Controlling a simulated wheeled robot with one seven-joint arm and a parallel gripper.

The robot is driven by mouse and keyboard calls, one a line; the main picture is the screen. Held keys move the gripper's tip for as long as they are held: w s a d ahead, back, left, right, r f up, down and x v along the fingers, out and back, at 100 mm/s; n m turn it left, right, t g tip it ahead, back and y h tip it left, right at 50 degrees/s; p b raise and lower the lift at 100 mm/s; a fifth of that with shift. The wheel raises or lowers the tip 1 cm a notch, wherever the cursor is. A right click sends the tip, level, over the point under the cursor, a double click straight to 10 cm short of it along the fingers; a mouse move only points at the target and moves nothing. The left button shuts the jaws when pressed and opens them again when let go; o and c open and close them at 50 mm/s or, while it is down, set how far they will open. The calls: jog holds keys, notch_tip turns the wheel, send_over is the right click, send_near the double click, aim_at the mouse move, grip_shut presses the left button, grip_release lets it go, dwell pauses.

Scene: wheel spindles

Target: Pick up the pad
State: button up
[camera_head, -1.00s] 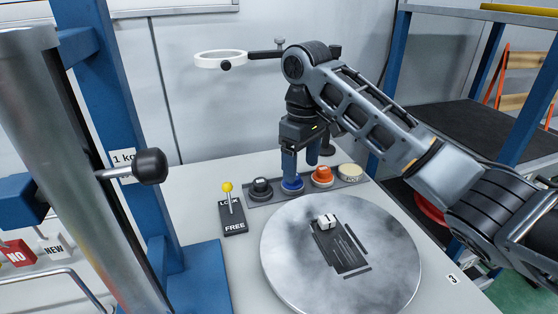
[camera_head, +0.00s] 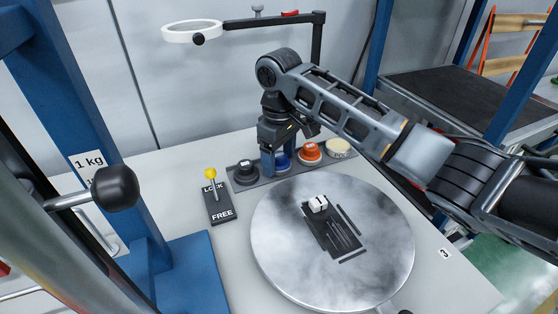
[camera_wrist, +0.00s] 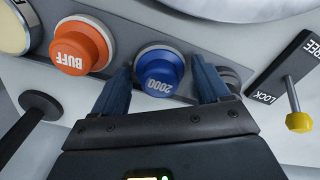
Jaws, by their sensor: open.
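Several round pads stand in a row on a grey strip at the back of the bench. The blue pad (camera_head: 283,161), marked 2000 in the wrist view (camera_wrist: 160,75), sits between the fingers of my gripper (camera_wrist: 160,68). My gripper is open, one finger on each side of the blue pad; whether they touch it I cannot tell. The orange pad (camera_head: 310,152), marked BUFF, and a cream pad (camera_head: 338,148) stand to its right in the head view. A black pad (camera_head: 246,172) stands to its left. The fingers partly hide the blue pad in the head view.
A round metal turntable (camera_head: 280,255) with a dark slotted plate and a white block is in front of the pads. A lever with a yellow knob (camera_head: 211,174) on a LOCK/FREE base stands at left. A white ring (camera_head: 191,31) on an arm hangs behind.

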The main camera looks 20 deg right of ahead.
aim_at(282, 155)
jog(key=shift+f, duration=0.15)
jog(key=c, duration=0.9)
jog(key=shift+r, duration=0.6)
jog(key=r, duration=0.3)
jog(key=shift+s+d+r+b, duration=0.15)
jog(key=shift+s+d+b, duration=0.15)
jog(key=shift+b, duration=0.1)
jog(key=s+d+r+p, duration=0.2)
jog(key=s+d+r, duration=0.4)
jog(key=s, duration=0.3)
jog(key=shift+r, duration=0.3)
jog(key=shift+s, duration=0.1)
